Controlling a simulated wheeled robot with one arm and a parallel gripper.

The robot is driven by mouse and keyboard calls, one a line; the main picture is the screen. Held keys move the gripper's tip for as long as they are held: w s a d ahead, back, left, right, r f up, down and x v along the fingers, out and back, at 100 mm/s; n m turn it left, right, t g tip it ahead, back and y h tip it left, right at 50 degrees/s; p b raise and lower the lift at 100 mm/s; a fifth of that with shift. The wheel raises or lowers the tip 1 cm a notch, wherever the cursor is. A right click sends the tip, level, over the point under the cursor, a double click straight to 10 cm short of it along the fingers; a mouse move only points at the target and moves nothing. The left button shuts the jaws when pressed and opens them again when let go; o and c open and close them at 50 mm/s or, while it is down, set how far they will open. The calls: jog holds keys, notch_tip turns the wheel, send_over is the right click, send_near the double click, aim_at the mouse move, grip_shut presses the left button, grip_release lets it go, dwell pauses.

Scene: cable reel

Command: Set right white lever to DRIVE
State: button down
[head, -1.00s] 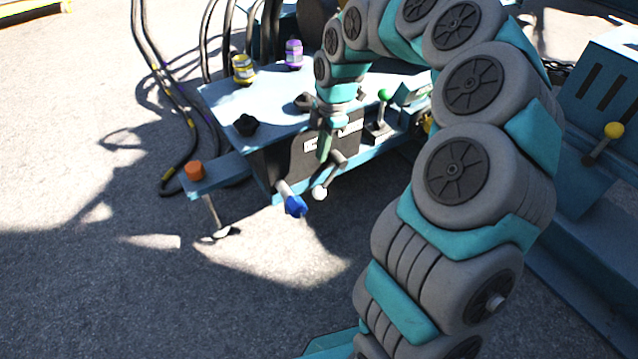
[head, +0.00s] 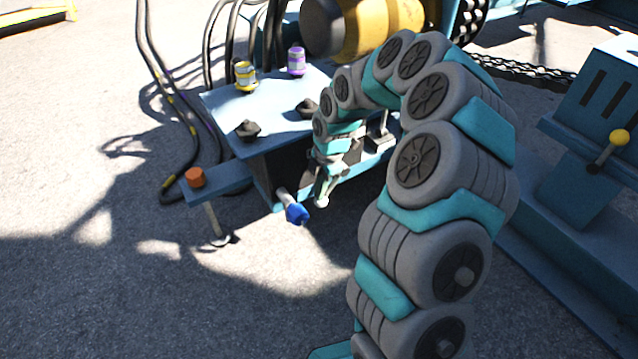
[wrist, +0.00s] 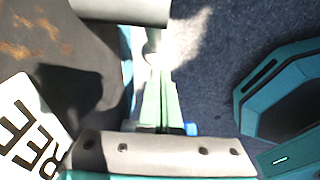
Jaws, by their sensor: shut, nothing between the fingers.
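The right white lever's knob (head: 321,201) shows at the front of the blue control box, just right of the blue-tipped lever (head: 296,214). My gripper (head: 325,180) is right above the white knob and hides most of that lever's shaft. In the wrist view my green fingers (wrist: 159,95) are together, with nothing seen between them. A grey lever part (wrist: 120,10) crosses the top, and a pale, overexposed part lies at the fingertips. I cannot tell whether they touch. A white label (wrist: 32,125) reading "REE" is at the left; no DRIVE marking is readable.
The box top holds a yellow fitting (head: 245,76), a purple fitting (head: 296,61) and black knobs (head: 247,129). An orange-topped post (head: 195,178) stands left. Black hoses (head: 150,60) run behind. A yellow-knobbed lever (head: 619,137) is far right. Ground in front is clear.

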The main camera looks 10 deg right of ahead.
aim_at(327, 198)
jog(key=shift+w+d+f, duration=0.15)
jog(key=shift+f, duration=0.3)
jog(key=shift+d+f, duration=0.1)
jog(key=shift+d+f+t+h, duration=0.2)
jog(key=shift+f+h, duration=0.15)
jog(key=shift+h, duration=0.25)
jog(key=shift+d+f+t+h, duration=0.15)
jog(key=shift+f+h, duration=0.2)
jog(key=shift+h, duration=0.25)
jog(key=shift+w+d+f+t+h+b, duration=0.15)
jog(key=shift+d+f+t+h+b, duration=0.2)
jog(key=shift+h, duration=0.25)
jog(key=shift+w+d+f+t+h+b, duration=0.1)
jog(key=shift+d+f+h+b, duration=0.1)
jog(key=shift+f+h, duration=0.3)
jog(key=w+d+f+t+h+p, duration=0.1)
jog(key=w+d+h+p, duration=0.1)
jog(key=d+h, duration=0.3)
jog(key=shift+w+d+f+t+p, duration=0.25)
jog(key=shift+d+t+p, duration=0.15)
jog(key=shift+d, duration=0.8)
